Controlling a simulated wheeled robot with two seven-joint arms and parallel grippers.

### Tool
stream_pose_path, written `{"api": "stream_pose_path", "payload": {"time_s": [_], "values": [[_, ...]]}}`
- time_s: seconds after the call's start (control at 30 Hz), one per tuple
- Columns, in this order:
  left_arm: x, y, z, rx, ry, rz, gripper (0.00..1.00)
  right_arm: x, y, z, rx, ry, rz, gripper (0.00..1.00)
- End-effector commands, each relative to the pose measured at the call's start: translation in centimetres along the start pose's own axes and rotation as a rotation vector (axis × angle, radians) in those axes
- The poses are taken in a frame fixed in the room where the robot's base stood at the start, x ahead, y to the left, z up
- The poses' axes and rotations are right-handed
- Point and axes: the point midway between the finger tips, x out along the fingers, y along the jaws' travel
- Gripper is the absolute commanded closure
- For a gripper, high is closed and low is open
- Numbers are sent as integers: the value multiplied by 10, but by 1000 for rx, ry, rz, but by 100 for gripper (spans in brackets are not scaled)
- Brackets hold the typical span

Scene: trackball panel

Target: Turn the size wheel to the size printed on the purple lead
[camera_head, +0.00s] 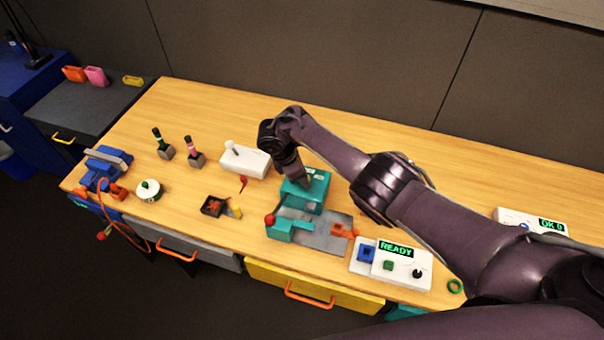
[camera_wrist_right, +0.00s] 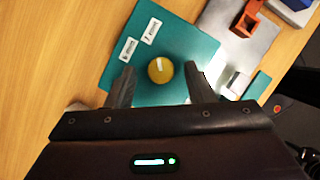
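A round yellow knob with a white mark (camera_wrist_right: 160,70) sits on a teal box (camera_wrist_right: 180,45); it may be the size wheel. Two small white labels (camera_wrist_right: 139,40) lie beside it, their print too small to read. My right gripper (camera_wrist_right: 162,74) is open, with one finger on each side of the knob; I cannot tell whether they touch it. In the head view, my right gripper (camera_head: 304,181) points down at the teal box (camera_head: 312,196) and hides the knob. I cannot make out a purple lead. My left gripper is not in view.
A grey plate (camera_head: 325,238) with an orange bracket (camera_head: 342,231) adjoins the teal box. A white panel reading READY (camera_head: 402,268) stands right of it. A white box with a lever (camera_head: 245,160) stands left. A blue device (camera_head: 100,172) with an orange cable (camera_head: 103,205) is far left.

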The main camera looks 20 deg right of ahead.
Motion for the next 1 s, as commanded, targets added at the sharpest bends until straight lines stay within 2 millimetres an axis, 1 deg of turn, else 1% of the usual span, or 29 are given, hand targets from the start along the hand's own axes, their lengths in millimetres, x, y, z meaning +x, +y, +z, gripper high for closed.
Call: {"api": "stream_pose_path", "payload": {"time_s": [0.23, 0.33, 0.47, 0.6, 0.7, 0.83, 1.0], "values": [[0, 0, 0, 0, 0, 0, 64, 1, -1, 0, -2, 0, -2, 51], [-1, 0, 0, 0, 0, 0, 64, -5, -1, 0, -1, 1, -2, 51], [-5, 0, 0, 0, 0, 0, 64, -24, 0, 0, -1, 2, 0, 51], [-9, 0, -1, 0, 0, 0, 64, -49, 0, -1, -3, 4, 1, 51], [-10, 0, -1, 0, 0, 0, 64, -63, 0, -1, -2, 3, -1, 51], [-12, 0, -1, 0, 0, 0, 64, -75, 0, -1, -1, 2, 0, 51], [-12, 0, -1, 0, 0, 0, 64, -78, 0, 0, -2, -1, -1, 51]]}}
